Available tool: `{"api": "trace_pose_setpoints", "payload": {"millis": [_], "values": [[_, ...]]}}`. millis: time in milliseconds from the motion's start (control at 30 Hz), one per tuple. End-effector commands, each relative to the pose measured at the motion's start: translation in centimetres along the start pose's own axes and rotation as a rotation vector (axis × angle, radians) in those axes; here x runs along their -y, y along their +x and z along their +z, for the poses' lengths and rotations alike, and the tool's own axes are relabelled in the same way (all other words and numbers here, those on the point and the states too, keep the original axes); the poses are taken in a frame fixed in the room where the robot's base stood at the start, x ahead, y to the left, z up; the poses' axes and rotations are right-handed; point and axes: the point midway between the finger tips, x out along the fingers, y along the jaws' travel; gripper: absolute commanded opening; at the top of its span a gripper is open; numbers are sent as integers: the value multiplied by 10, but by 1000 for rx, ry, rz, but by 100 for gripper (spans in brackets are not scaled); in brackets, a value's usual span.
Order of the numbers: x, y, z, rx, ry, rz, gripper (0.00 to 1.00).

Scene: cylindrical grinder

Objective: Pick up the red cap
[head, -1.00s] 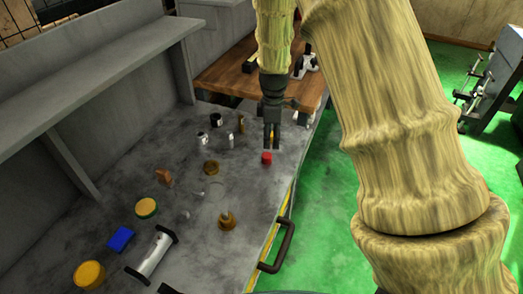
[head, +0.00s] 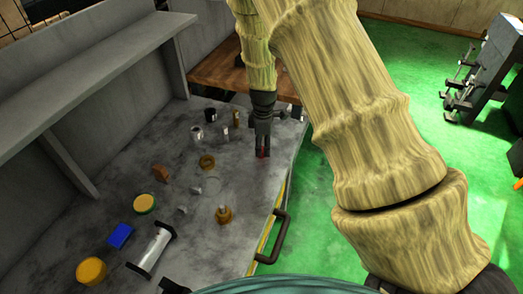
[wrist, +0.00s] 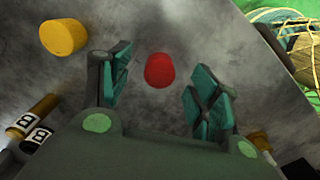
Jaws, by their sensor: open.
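The red cap (wrist: 159,71) stands on the grey worktop, small and rounded. In the wrist view it lies between and a little beyond the two spread fingers of my gripper (wrist: 152,88), with a gap to each finger. In the head view my gripper (head: 262,156) points down over the cap (head: 262,153) and hides most of it; only a bit of red shows. My gripper is open and empty. I cannot tell how high the fingertips are above the worktop.
A yellow-brown round piece (wrist: 63,37) is left of the cap in the wrist view. Labelled cylinders (wrist: 32,122) lie near the left finger. The worktop (head: 110,190) holds several other small parts, a blue block (head: 120,235) and a drawer handle (head: 277,238) at its edge.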

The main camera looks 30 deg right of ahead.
Motion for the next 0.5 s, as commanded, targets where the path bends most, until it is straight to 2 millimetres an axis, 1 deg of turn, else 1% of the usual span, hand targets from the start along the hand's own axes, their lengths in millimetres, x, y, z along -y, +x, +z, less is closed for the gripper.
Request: {"api": "trace_pose_setpoints", "payload": {"millis": [133,300,500], "values": [[1,14,-2,2,0,-1,62],[1,26,-2,1,0,-1,62],[1,30,-2,0,2,1,62]]}}
